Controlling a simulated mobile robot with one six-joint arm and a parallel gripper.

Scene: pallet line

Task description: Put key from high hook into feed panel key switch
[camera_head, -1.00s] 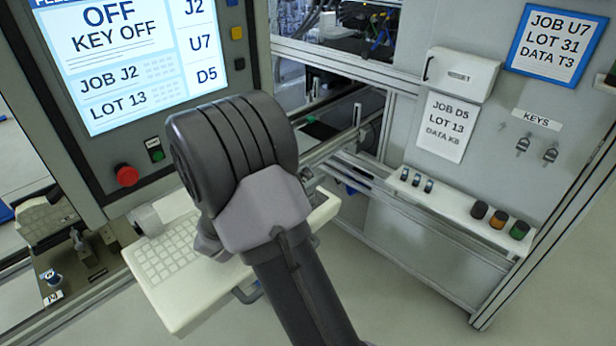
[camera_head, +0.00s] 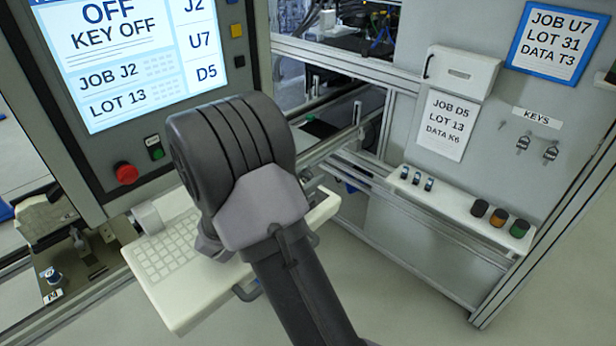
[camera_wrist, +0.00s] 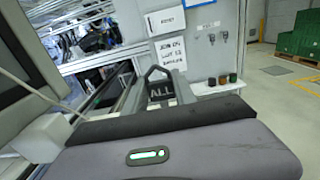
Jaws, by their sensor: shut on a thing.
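In the head view my wrist hides the fingers and key. The feed panel (camera_head: 88,212) stands at the left, its screen (camera_head: 140,60) reading "OFF, KEY OFF". Its red button (camera_head: 125,173) and a green button (camera_head: 156,149) are visible; I cannot make out its key switch. Two keys (camera_head: 523,144) (camera_head: 550,151) hang under the "KEYS" label (camera_head: 537,118) on the right wall. A higher hook (camera_head: 502,125) there looks empty.
A ledge (camera_head: 460,207) with switches and coloured knobs projects from the right wall. A white box (camera_head: 460,75) hangs above it. Open floor lies below the ledge.

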